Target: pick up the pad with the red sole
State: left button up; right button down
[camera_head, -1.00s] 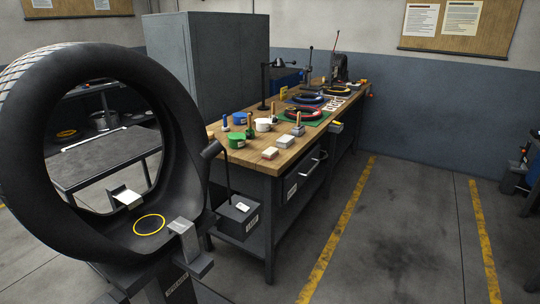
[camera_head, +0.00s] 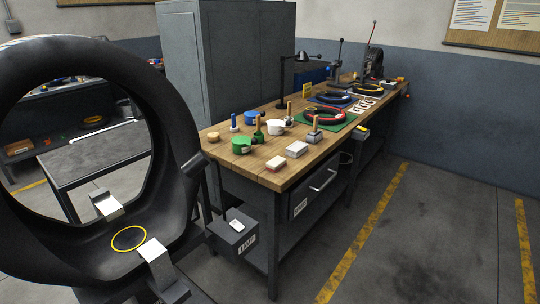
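A small block-shaped pad (camera_head: 275,164) with a pale top and a reddish lower edge lies near the front edge of the wooden workbench (camera_head: 240,170). A second pale pad (camera_head: 297,149) with a grey lower edge lies just behind it to the right, apart from it. Neither of my grippers is in view.
A large tyre (camera_head: 170,130) on a stand fills the left. On the bench stand a green pot (camera_head: 243,145), a white pot (camera_head: 275,126), a blue pot (camera_head: 250,117), and a handled tool (camera_head: 314,134). A lamp box (camera_head: 233,232) sits low beside the bench. Floor to the right is clear.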

aim_at(275, 164)
jog(key=i+l+u, duration=0.3)
jog(key=l, duration=0.35)
jog(key=i+l+u, duration=0.1)
jog(key=i+l, duration=0.15)
jog(key=l, duration=0.15)
jog(key=i+l+u, duration=0.15)
jog(key=l, duration=0.2)
jog(key=i+l+u, duration=0.15)
jog(key=l, duration=0.25)
